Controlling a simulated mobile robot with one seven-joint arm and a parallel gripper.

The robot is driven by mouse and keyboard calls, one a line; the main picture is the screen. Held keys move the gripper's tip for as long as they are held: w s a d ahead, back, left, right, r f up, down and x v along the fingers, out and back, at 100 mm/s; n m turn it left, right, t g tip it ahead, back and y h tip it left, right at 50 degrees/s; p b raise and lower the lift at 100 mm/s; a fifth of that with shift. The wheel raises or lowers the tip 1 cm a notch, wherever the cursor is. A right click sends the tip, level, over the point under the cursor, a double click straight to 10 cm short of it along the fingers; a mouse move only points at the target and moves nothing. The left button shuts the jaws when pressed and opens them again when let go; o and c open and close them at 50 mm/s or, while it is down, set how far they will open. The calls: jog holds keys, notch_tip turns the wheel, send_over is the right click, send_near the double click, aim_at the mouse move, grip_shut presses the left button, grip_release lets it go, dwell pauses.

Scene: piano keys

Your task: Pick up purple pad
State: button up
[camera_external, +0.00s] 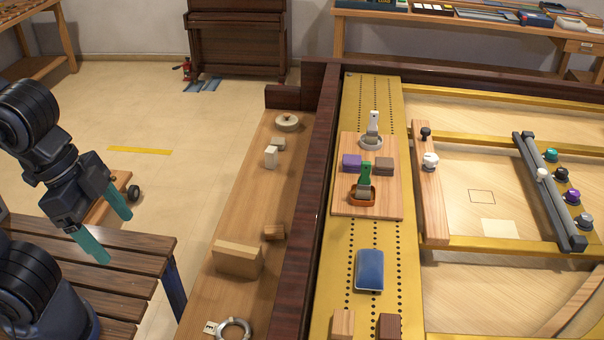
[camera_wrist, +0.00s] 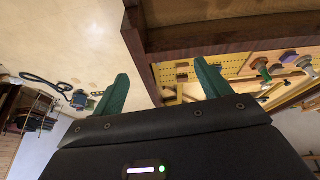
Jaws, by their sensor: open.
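The purple pad (camera_external: 351,162) is a small block on a wooden board (camera_external: 381,210) on the yellow perforated strip. A brown-grey block (camera_external: 384,165) sits just to its right. My gripper (camera_external: 109,232), with green fingers, is open and empty at the left, above the dark slatted bench and well away from the pad. In the wrist view my gripper (camera_wrist: 163,90) shows its two fingers spread apart. The yellow perforated strip (camera_wrist: 238,68) shows beyond them; I cannot make out the pad for certain there.
A dark wooden rail (camera_external: 307,210) runs between my gripper's side and the strip. A grey tool (camera_external: 373,130) and a green-handled tool (camera_external: 364,182) stand close to the pad. A blue pad (camera_external: 369,270) lies nearer. A light wooden block (camera_external: 237,259) stands on the ledge.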

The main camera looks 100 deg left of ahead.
jog(key=w+a+r+n+g, duration=0.1)
jog(key=w+a+r+n, duration=0.15)
jog(key=w+a, duration=0.4)
jog(key=w+a+r+n, duration=0.2)
jog(key=w+a+r, duration=0.1)
jog(key=w, duration=0.6)
jog(key=n+g, duration=0.3)
jog(key=n, duration=1)
send_over(353, 159)
notch_tip(353, 159, down, 23)
jog(key=shift+m, duration=0.25)
jog(key=f, duration=0.5)
jog(key=shift+s+d+f, duration=0.1)
jog(key=shift+s+f, duration=0.2)
jog(key=shift+s, duration=0.1)
jog(key=shift+w+f, duration=0.2)
jog(key=shift+f, duration=1.1)
jog(key=shift+w+f, duration=0.15)
jog(key=shift+f, duration=1.15)
jog(key=c, duration=1.1)
jog(key=shift+o, duration=0.2)
jog(key=shift+r, duration=0.15)
